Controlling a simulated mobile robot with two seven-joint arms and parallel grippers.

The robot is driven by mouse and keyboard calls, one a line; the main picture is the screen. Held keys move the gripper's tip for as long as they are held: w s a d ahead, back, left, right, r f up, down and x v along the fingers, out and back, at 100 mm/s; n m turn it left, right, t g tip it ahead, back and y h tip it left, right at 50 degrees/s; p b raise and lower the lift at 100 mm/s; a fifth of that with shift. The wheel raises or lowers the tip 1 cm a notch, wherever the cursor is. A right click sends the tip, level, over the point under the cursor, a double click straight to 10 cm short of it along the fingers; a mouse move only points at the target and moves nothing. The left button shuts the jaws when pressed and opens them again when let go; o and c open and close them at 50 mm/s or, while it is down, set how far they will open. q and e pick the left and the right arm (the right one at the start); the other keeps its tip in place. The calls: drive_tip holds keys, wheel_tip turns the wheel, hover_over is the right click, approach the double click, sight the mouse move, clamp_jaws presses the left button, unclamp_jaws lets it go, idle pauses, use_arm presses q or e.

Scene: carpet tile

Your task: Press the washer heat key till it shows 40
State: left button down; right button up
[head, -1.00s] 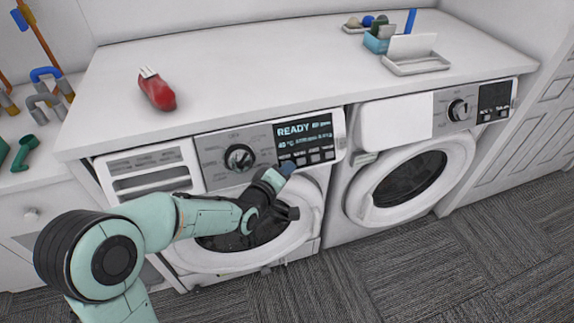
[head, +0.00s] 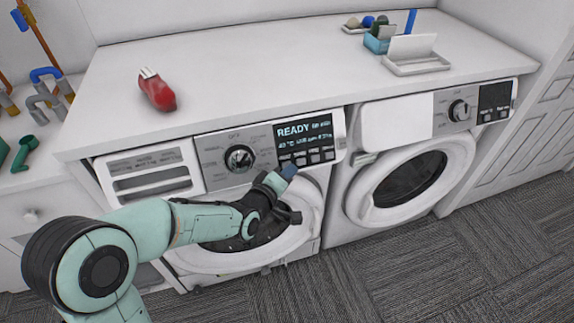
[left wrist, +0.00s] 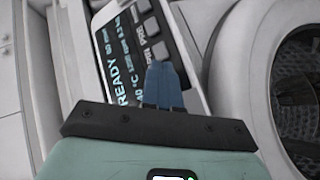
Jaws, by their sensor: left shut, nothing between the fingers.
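The left washer (head: 222,262) has a dark display (head: 304,130) that reads READY, with a smaller line below that appears to start with 40 °C. A row of several small square keys (head: 315,157) runs under the display. They also show in the left wrist view (left wrist: 151,27), where their labels are too blurred to read surely. My left gripper (head: 289,171) is shut and empty, its blue fingertips just below the left keys and apparently clear of them. In the left wrist view the shut fingers (left wrist: 163,72) hide part of the display text and key row. My right gripper is not in view.
A dial (head: 239,158) sits left of the display. The round door (head: 312,205) lies below my gripper. A second machine (head: 345,222) stands to the right. A red object (head: 157,93) and a white tray (head: 418,67) lie on the counter (head: 260,70), mostly clear between them.

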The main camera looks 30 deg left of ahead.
use_arm(q)
drive_tip(key=s+d+r, duration=0.2)
drive_tip(key=d, duration=0.1)
drive_tip(key=shift+s+d+r, duration=0.15)
drive_tip(key=shift+s, duration=0.25)
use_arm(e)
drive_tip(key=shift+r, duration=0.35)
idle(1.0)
